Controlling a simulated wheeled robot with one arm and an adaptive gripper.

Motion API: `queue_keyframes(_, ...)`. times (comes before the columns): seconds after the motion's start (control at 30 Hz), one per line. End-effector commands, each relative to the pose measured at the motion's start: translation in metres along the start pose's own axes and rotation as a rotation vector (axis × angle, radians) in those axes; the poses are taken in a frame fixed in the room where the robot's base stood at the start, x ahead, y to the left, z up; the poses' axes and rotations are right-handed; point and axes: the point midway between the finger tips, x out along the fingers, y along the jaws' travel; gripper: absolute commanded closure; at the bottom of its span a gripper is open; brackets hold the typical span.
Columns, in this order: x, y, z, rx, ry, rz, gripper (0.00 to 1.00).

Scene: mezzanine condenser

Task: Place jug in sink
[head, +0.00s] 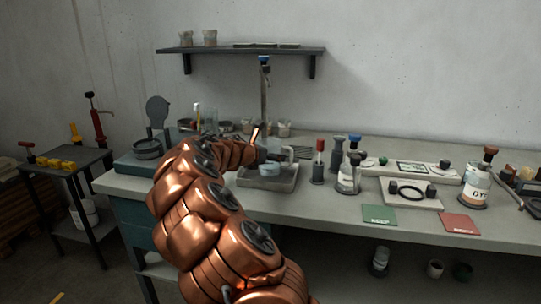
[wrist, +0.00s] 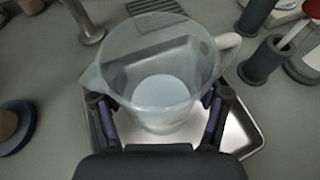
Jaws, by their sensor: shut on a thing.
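The jug (wrist: 160,75) is clear plastic with a spout at left and a pale handle at right, and fills the middle of the wrist view. My gripper (wrist: 160,115) is shut on it, one finger on each side of its body. In the head view the jug (head: 277,157) is partly hidden by my gripper (head: 262,155). The sink (wrist: 245,132) is a shallow metal basin directly beneath the jug in the wrist view. In the head view the sink (head: 270,185) is below the gripper. I cannot tell whether the jug touches its bottom.
A tall tap (head: 264,95) stands behind the sink. Dark bottles with a red-topped one (head: 319,160) stand close to its right. A round metal pan (head: 147,148) is at the left. A green mat (head: 379,215) and a red mat (head: 460,223) lie at the front right.

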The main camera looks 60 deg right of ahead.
Motion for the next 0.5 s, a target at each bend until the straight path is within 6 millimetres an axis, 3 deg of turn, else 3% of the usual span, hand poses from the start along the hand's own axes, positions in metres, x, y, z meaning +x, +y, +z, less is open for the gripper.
queue_keyframes(0.27,0.0001,0.0002,-0.0006,0.000,0.000,0.000,0.01)
queue_keyframes(0.5,0.0001,0.0002,-0.0007,-0.001,0.000,0.000,0.01)
